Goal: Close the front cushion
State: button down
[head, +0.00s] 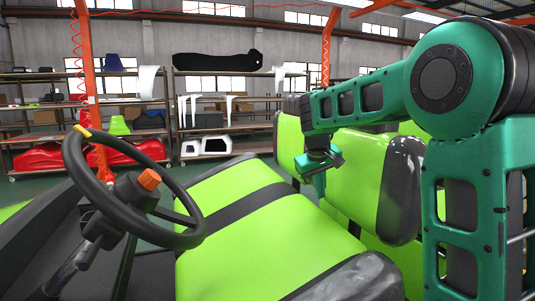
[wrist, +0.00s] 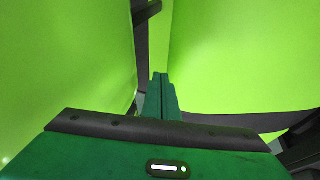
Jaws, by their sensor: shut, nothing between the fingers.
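The front cushion (head: 290,222) is bright green with black stripes and lies beyond the steering wheel in the head view. It looks tilted, but I cannot tell its exact angle. My gripper (head: 319,190) points down at the cushion's far right edge, between it and the green backrest (head: 355,165). In the wrist view, the shut, empty fingers (wrist: 160,80) point into a gap between two green surfaces, one on the left (wrist: 70,60) and one on the right (wrist: 240,60). I cannot tell whether the fingers touch either.
The black steering wheel (head: 75,150) with an orange-topped column stands at the left. Shelves (head: 210,130) with parts and orange posts (head: 88,75) stand behind the cart.

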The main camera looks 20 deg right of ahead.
jog(key=r, duration=0.2)
jog(key=a+r, duration=0.1)
jog(key=r, duration=0.2)
jog(key=shift+s+a, duration=0.1)
jog(key=shift+a, duration=0.05)
notch_tip(320, 180, up, 8)
jog(key=s+d, duration=0.1)
jog(key=s, duration=0.2)
jog(key=y, duration=0.2)
send_near(309, 197)
jog(key=x, duration=0.5)
jog(key=shift+w+f, duration=0.1)
jog(key=shift+w, duration=0.15)
jog(key=shift+d+f, duration=0.1)
jog(key=shift+f, duration=0.2)
